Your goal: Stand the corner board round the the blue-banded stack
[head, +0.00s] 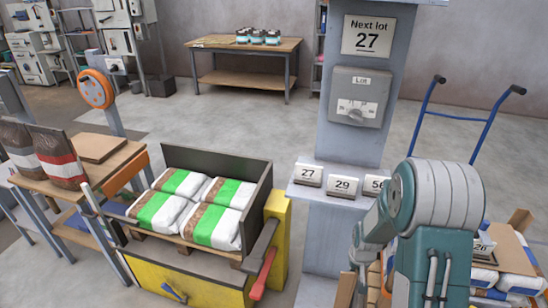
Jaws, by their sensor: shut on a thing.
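The blue-banded stack (515,283) is at the lower right, white bags with blue bands, partly hidden by my arm. A tan board lies over its top with a card marked 26 on it. My gripper (360,262) is at the end of my teal arm, just left of the stack, and its fingers are mostly hidden. Upright brown card, which looks like the corner board (345,291), shows just below it, to the left of the stack. Its lower end is cut off by the picture edge. I cannot tell whether it touches the stack.
A grey post (352,110) with a shelf of numbered cards (342,185) stands left of my arm. A yellow-fronted bin (190,287) holds green-banded bags. A blue hand truck (470,118) stands behind the stack. A workbench (245,48) is at the back; the floor between is clear.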

